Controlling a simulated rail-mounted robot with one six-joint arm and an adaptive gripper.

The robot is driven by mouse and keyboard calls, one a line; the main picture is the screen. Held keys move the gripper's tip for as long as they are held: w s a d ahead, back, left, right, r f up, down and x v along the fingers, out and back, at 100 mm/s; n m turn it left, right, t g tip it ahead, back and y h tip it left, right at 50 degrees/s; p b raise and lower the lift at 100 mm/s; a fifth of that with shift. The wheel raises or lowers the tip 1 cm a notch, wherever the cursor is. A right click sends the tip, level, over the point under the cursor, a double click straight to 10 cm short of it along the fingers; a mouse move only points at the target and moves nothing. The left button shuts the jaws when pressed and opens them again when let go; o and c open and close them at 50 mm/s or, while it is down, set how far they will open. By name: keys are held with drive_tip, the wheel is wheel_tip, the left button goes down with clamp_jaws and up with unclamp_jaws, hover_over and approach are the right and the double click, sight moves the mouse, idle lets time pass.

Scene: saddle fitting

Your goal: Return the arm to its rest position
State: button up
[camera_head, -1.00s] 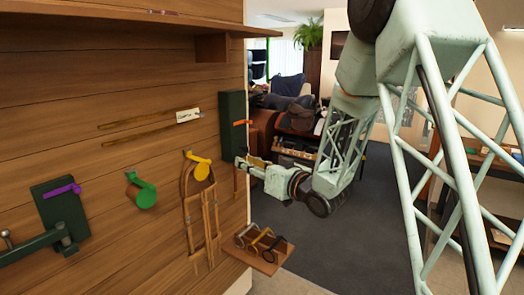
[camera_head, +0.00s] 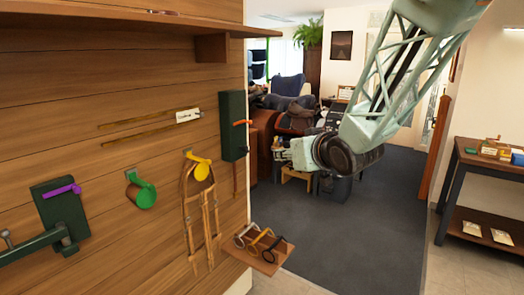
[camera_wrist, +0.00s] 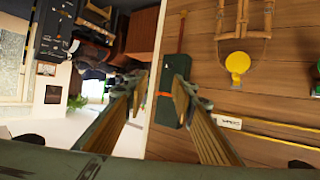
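My mint-green arm (camera_head: 390,100) reaches down from the upper right in the head view. My gripper (camera_head: 278,146) is at its lower left end, in the air to the right of the wall panel's edge. In the wrist view my gripper (camera_wrist: 160,88) shows two fingers apart with nothing held between them. The dark green box (camera_wrist: 172,92) on the wall shows behind the gap between the fingers. In the head view this box (camera_head: 233,128), with an orange peg, is left of my gripper and apart from it.
The wooden wall (camera_head: 90,150) carries a yellow hook (camera_head: 200,170) with leather straps, a green hook (camera_head: 143,195) and a purple-topped bracket (camera_head: 62,190). A small shelf (camera_head: 265,258) with rings juts out low. A side table (camera_head: 480,180) stands right. The carpet between is clear.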

drive_tip(key=s+d+r+m+g+h, duration=0.1)
drive_tip(key=s+d+h, duration=0.1)
drive_tip(key=s+d, duration=0.35)
drive_tip(key=s+d+r+m+g+h, duration=0.1)
drive_tip(key=s+d+g, duration=0.15)
drive_tip(key=s, duration=0.65)
drive_tip(key=s+d+m+h, duration=0.1)
drive_tip(key=s+d+h, duration=0.1)
drive_tip(key=s+d, duration=0.45)
drive_tip(key=s+f+g, duration=0.1)
drive_tip(key=s+g, duration=0.1)
drive_tip(key=s, duration=1.5)
drive_tip(key=s+a+f+m+g, duration=0.1)
drive_tip(key=s+f+g, duration=0.1)
drive_tip(key=s, duration=1.5)
drive_tip(key=shift+a+g+y, duration=0.3)
drive_tip(key=shift+g, duration=0.45)
